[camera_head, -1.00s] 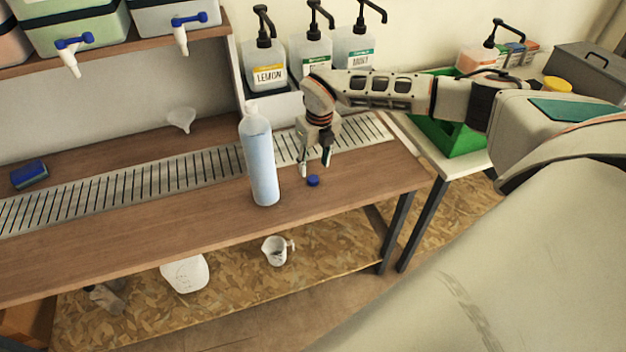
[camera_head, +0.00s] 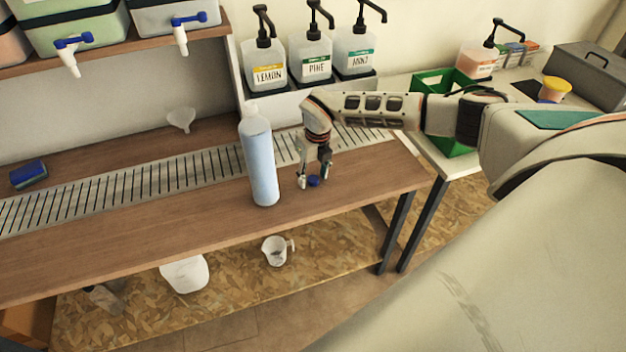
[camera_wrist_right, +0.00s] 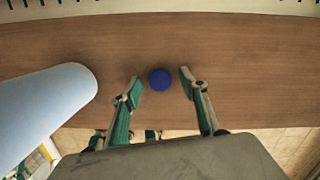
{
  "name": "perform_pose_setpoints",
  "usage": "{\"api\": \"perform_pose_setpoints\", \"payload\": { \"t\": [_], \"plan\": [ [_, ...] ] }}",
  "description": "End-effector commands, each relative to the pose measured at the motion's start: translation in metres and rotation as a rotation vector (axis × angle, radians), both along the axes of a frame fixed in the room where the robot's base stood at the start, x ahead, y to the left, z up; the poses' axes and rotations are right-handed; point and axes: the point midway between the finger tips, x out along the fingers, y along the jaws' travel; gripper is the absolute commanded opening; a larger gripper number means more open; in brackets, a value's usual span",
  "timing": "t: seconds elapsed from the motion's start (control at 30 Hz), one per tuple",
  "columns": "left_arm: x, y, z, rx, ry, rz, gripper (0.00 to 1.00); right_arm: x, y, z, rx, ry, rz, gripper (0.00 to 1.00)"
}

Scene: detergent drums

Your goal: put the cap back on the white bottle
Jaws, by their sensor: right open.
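The white bottle (camera_head: 258,158) stands upright on the wooden bench. It is filled with pale blue and has no blue cap on its top. The bottle's pale side also shows at the left of the right wrist view (camera_wrist_right: 45,105). The blue cap (camera_head: 313,181) lies on the bench to the right of the bottle. It also shows in the right wrist view (camera_wrist_right: 159,79). My right gripper (camera_head: 315,180) is low over the bench, open, with its fingers on either side of the cap (camera_wrist_right: 160,84). A gap shows between each finger and the cap. My left gripper is not in view.
A slatted metal drain (camera_head: 120,184) runs along the bench behind the bottle. A blue sponge (camera_head: 28,174) and a white funnel (camera_head: 181,119) are at the left. Pump bottles (camera_head: 314,62) stand behind. The bench's front left is clear.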

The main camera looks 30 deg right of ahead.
Motion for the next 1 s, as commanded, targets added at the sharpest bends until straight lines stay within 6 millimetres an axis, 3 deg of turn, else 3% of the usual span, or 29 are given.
{"api": "perform_pose_setpoints", "payload": {
  "t": [0.1, 0.27, 0.73, 0.87, 1.0],
  "plan": [
    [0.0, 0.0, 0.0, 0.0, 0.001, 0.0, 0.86, 0.0, 0.0, 0.0, 0.0, 0.0, 0.0, 0.43],
    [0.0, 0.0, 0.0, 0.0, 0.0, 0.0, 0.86, 0.0, 0.0, 0.0, 0.0, 0.0, 0.0, 0.18],
    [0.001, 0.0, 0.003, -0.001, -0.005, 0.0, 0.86, 0.0, 0.0, 0.004, 0.0, -0.001, 0.0, 0.17],
    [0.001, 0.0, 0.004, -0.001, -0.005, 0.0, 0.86, 0.001, 0.0, 0.015, 0.0, -0.002, 0.0, 0.17],
    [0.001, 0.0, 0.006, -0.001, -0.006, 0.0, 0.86, 0.001, 0.0, 0.039, 0.001, -0.003, 0.001, 0.17]
  ]
}}
